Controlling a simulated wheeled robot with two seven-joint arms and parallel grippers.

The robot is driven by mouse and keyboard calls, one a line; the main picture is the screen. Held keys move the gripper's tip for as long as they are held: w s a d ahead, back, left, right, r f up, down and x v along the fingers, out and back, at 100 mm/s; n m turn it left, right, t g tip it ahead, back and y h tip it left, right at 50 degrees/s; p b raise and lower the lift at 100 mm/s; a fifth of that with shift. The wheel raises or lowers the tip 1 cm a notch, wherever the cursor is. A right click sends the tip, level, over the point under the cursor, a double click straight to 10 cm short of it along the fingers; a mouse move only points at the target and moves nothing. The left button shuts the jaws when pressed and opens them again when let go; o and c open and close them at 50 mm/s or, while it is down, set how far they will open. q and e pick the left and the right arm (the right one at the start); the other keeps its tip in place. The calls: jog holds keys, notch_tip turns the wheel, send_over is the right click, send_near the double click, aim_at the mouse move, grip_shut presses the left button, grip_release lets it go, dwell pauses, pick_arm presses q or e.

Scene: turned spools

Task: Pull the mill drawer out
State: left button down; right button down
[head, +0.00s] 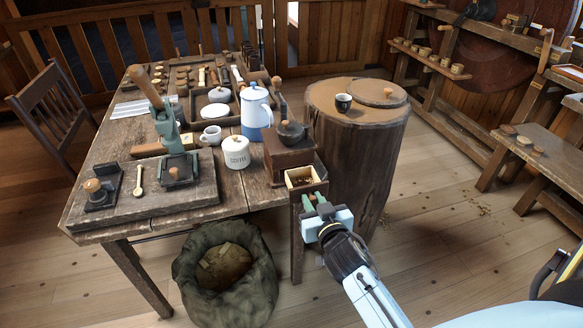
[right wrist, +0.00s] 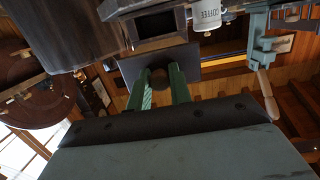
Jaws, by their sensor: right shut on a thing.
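The coffee mill (head: 289,158) is a dark wooden box with a dark domed top, standing at the table's right edge. Its drawer (head: 306,178) is out on the near right side, and brown grounds show inside its pale walls. My right gripper (head: 318,201) is at the drawer's front, with its green fingers shut on the drawer's knob. In the right wrist view, the fingers close around the round knob (right wrist: 160,79) in front of the dark drawer front. The fingers hide part of the knob. My left gripper is not in view.
The table (head: 95,226) holds a white coffee canister (head: 236,153), a blue and white pot (head: 256,112) and a green press (head: 172,135). A stump (head: 358,140) with a dark cup (head: 343,102) stands right behind the mill. An open sack (head: 225,275) sits below on the floor.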

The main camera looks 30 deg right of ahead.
aim_at(290, 200)
jog(key=shift+w+a+f+b, duration=0.1)
jog(key=shift+w+a+b, duration=0.1)
jog(key=shift+a, duration=0.65)
jog(key=shift+w+a+f+b, duration=0.1)
jog(key=shift+w+a+b, duration=0.15)
jog(key=shift+a, duration=0.55)
jog(key=shift+w+a+b, duration=0.15)
jog(key=shift+a+b, duration=0.05)
jog(key=shift+a, duration=0.65)
jog(key=w+a+b, duration=0.2)
jog(key=a+b, duration=0.3)
jog(key=a, duration=0.4)
jog(key=shift+w+a+f, duration=0.2)
jog(key=shift+a+f, duration=0.05)
jog(key=shift+a, duration=0.1)
jog(key=shift+w, duration=0.1)
jog(key=r+b+x, duration=0.1)
jog(key=b+x, duration=0.3)
jog(key=x, duration=0.7)
jog(key=shift+w+a, duration=0.15)
jog(key=shift+a, duration=0.1)
dwell(0.6)
jog(key=shift+f, duration=0.1)
